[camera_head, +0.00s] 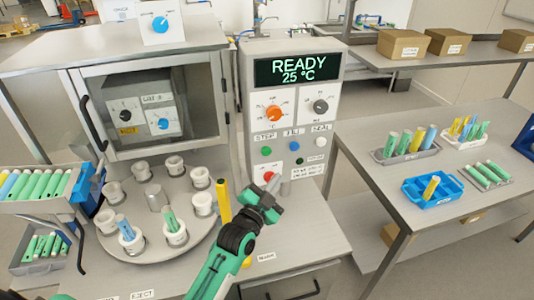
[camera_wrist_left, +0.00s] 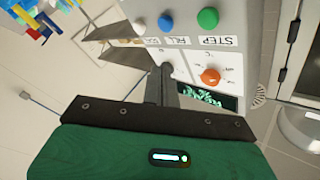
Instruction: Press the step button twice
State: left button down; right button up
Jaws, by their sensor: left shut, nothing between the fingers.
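The step button is the green button (camera_head: 265,151) under the STEP label on the machine's front panel; it also shows in the left wrist view as the green button (camera_wrist_left: 208,18). My left gripper (camera_head: 273,183) is shut and empty, in front of the panel's lower part, below the step button in the head view and apart from it. In the left wrist view its closed fingers (camera_wrist_left: 166,75) point toward the panel, which appears upside down. The display (camera_head: 297,69) reads READY 25 °C. My right gripper is not in view.
A blue button (camera_head: 294,146) and a white button (camera_head: 319,142) sit right of the step button. An orange dial (camera_head: 273,112) is above, and a red button (camera_head: 267,176) below. A carousel (camera_head: 184,191) with cups stands left. A table (camera_head: 363,150) with tube trays is right.

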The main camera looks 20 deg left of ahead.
aim_at(266, 151)
pick_arm(q)
jog(key=w+a+b, duration=0.2)
jog(key=w+a, duration=0.2)
jog(key=w, duration=0.3)
jog(key=shift+a+b, duration=0.35)
jog(key=shift+a, duration=0.05)
dwell(1.7)
jog(key=shift+w+a, duration=0.2)
jog(key=shift+w, duration=0.15)
